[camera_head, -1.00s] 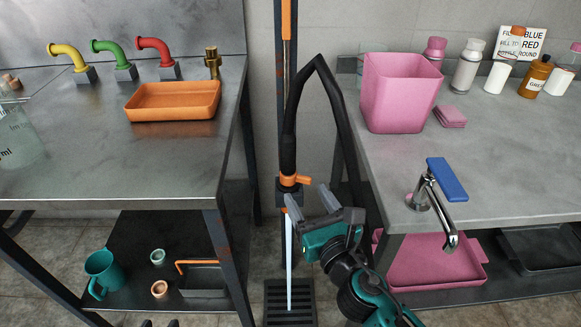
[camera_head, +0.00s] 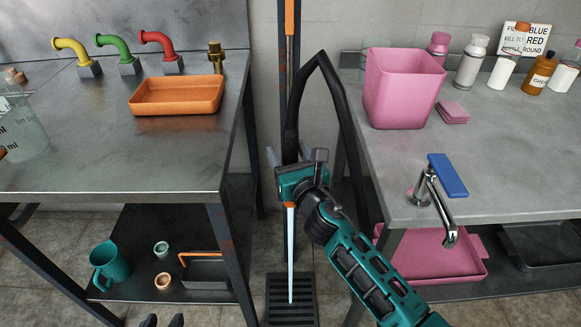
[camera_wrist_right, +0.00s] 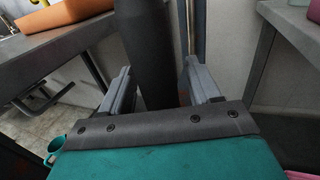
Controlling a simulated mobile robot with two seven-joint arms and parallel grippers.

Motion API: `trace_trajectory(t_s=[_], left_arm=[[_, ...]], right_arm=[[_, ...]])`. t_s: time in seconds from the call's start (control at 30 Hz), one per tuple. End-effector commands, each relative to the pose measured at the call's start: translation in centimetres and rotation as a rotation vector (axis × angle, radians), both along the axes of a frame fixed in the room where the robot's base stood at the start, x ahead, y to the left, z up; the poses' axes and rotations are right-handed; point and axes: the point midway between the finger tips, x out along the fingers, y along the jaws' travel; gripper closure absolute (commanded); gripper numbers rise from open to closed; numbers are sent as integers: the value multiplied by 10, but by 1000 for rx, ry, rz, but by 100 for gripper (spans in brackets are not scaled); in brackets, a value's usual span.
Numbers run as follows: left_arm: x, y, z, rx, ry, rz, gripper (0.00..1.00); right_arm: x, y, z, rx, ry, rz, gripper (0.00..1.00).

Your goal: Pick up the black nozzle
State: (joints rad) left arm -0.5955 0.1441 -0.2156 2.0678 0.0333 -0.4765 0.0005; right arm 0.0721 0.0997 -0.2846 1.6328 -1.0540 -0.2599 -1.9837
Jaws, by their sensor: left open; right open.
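The black nozzle (camera_head: 290,138) hangs upright at the end of a black looped hose, in the gap between the two counters. My right gripper (camera_head: 299,157) is at its lower part, and the hand hides the orange lever there. In the right wrist view the nozzle (camera_wrist_right: 150,45) is a thick dark cylinder between the two open grey fingers (camera_wrist_right: 157,74). A gap shows on its right; I cannot tell whether the left finger touches it.
A pale blue streak (camera_head: 290,255) runs down to a black floor grate (camera_head: 291,309). The left counter holds an orange tray (camera_head: 176,96). The right counter holds a pink bin (camera_head: 402,88) and a tap with a blue lever (camera_head: 447,177). An orange-and-dark pole stands behind the nozzle.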

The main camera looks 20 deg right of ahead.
Motion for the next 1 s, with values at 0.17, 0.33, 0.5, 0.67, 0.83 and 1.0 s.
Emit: trace_trajectory(t_s=[0.17, 0.33, 0.5, 0.67, 0.83, 1.0], left_arm=[[2, 0, 0, 1, -5, 0, 57], [3, 1, 1, 3, -8, 0, 57], [3, 2, 1, 7, -7, -3, 57], [3, 3, 0, 10, -7, -5, 57], [2, 3, 0, 12, -6, -6, 57], [1, 3, -1, 11, -4, -6, 57]], right_arm=[[6, 0, 0, 0, 0, 0, 38], [5, 0, 0, 0, 0, 0, 41], [5, 0, 0, 0, 0, 0, 57], [5, 0, 0, 0, 0, 0, 72], [5, 0, 0, 0, 0, 0, 89], [5, 0, 0, 0, 0, 0, 100]])
